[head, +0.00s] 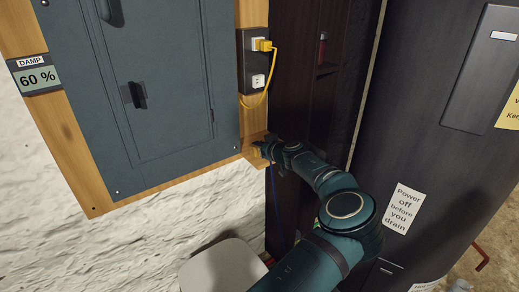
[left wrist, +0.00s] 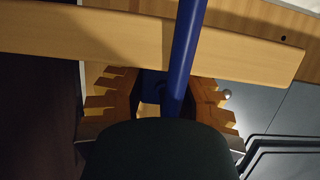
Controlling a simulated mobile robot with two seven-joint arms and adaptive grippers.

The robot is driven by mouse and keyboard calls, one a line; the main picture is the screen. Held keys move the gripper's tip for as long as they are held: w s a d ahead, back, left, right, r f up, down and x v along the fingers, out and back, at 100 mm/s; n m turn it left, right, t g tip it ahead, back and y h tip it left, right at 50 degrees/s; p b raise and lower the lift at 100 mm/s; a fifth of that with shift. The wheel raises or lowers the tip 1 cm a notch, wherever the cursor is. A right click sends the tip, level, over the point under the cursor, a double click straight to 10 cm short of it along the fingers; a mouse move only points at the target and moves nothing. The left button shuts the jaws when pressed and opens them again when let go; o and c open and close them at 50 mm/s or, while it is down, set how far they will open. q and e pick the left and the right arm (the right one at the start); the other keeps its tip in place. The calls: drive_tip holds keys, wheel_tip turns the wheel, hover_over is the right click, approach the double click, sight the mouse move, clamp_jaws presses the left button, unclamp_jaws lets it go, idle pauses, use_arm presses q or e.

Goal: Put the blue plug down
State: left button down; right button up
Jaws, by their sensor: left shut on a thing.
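My left gripper (head: 259,148) is at the lower right corner of the wooden panel frame, below the outlet. In the left wrist view, its orange fingers (left wrist: 158,88) are shut on the blue plug (left wrist: 152,86), which is mostly hidden between them and behind the dark gripper body. A thick blue cable (left wrist: 188,40) runs up from it across a wooden board (left wrist: 90,35). In the head view a thin blue cord (head: 273,188) hangs below the gripper; the plug itself is hidden there. I cannot tell whether the plug touches the wood. My right gripper is not in view.
A yellow plug (head: 264,45) sits in the upper socket of the black outlet plate; its yellow cable loops down to the wood. The lower socket (head: 258,81) is empty. A grey cabinet (head: 165,100) is at left, a dark tank (head: 430,150) at right, a pale seat-like surface (head: 222,268) below.

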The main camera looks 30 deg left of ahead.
use_arm(q)
drive_tip(key=shift+f+b, duration=0.3)
drive_tip(key=shift+b, duration=0.1)
drive_tip(key=c, duration=0.8)
unclamp_jaws()
drive_tip(key=shift+c, duration=0.2)
drive_tip(key=shift+r+p, duration=0.35)
drive_tip(key=shift+p, duration=0.1)
drive_tip(key=p+v, duration=0.1)
drive_tip(key=v, duration=1.1)
drive_tip(key=shift+f, duration=0.2)
